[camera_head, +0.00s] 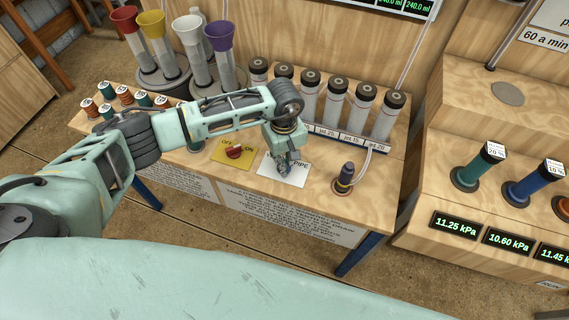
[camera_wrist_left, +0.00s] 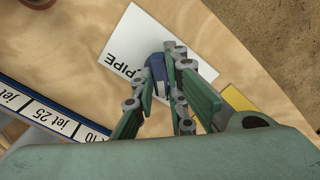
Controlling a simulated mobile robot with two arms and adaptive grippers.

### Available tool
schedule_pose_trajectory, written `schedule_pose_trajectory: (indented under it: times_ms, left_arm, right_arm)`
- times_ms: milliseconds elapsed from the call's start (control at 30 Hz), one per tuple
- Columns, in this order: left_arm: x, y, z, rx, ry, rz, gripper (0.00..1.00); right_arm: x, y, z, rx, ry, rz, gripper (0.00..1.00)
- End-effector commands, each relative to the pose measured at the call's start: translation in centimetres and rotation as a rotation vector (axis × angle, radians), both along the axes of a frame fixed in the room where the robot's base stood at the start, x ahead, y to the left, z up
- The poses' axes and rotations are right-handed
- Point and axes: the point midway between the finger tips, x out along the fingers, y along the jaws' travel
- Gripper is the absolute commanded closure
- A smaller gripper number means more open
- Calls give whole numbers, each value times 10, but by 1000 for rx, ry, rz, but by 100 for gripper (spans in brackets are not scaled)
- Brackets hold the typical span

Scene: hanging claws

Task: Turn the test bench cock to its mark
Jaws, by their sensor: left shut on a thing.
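My left gripper (camera_head: 283,170) reaches down over a white card (camera_head: 297,179) on the wooden test bench (camera_head: 230,185). In the left wrist view my left gripper (camera_wrist_left: 164,72) is shut on a small blue handle (camera_wrist_left: 156,66), which seems to be the cock. The handle stands over the white card (camera_wrist_left: 135,36), where the word "PIPE" shows. The fingers and wrist hide most of the handle in the head view. The rest of the card's lettering and any mark are hidden or too small to read. My right gripper is not in view.
A red knob (camera_head: 234,152) on a yellow plate is left of the card. A dark blue nozzle (camera_head: 345,174) with a pale hose stands right. Several black-capped tubes (camera_head: 334,100) line the back; coloured funnels (camera_head: 158,35) stand behind left. Another bench with displays (camera_head: 455,226) is at right.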

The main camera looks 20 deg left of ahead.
Motion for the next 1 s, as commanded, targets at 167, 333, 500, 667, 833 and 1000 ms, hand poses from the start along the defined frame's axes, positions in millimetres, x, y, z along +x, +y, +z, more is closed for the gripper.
schedule_pose_trajectory:
  times_ms: [167,333,500,667,833,1000]
  left_arm:
    - [1,0,-2,0,-3,-85,100]
    - [1,0,-2,-1,-2,-176,100]
    - [1,0,-2,0,-1,-265,100]
    - [1,0,-2,0,-3,-347,100]
    - [1,0,-2,0,-3,-434,100]
    - [1,0,-1,-1,-2,-498,100]
  right_arm:
    - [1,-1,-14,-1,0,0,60]
    - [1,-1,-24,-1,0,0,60]
    - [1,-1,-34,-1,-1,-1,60]
    - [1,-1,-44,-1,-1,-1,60]
    - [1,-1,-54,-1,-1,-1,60]
    - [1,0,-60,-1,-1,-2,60]
